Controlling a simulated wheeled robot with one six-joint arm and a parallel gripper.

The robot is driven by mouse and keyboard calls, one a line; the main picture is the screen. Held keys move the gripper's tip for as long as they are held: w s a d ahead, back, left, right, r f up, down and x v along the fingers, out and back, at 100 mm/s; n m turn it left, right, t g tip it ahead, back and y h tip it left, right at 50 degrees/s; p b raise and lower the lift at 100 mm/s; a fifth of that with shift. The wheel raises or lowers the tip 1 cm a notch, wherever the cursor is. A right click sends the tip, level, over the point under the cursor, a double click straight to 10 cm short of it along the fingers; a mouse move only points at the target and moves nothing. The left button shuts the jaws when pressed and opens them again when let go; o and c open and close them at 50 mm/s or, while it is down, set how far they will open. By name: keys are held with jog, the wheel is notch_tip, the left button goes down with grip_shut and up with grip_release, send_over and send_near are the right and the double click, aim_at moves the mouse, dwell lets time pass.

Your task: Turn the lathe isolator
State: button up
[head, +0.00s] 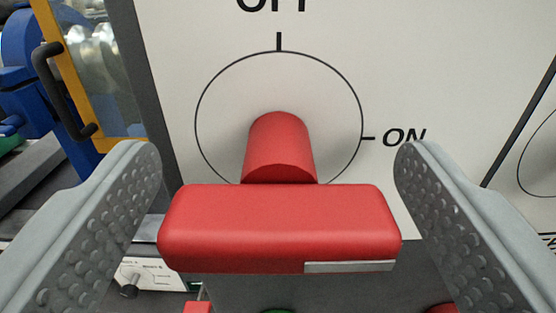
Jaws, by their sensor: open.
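The lathe isolator is a red T-shaped handle (279,222) on a white panel (395,60), in the middle of the head view. Its round red stem comes out of the panel inside a printed black circle. The crossbar lies level, with a pale grey strip at its lower right edge. The panel has an OFF mark at the top and an ON mark (403,137) at the right. My gripper (278,165) is open, with one grey studded finger on each side of the crossbar. Small gaps show between the fingers and the bar ends.
At the left is a yellow-framed window door with a black handle (62,90), next to blue machinery (28,45). Part of another printed circle shows on the panel at the right edge. A small white control plate with a black knob (129,284) sits lower left.

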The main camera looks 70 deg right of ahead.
jog(key=shift+c, duration=0.2)
jog(key=c, duration=0.9)
jog(key=shift+c, duration=0.2)
jog(key=shift+n, duration=0.3)
jog(key=n, duration=0.9)
jog(key=shift+w, duration=0.1)
jog(key=n, duration=0.4)
jog(key=shift+a+f, duration=0.1)
jog(key=shift+f+n, duration=0.1)
jog(key=shift+n, duration=2)
jog(key=shift+w, duration=0.1)
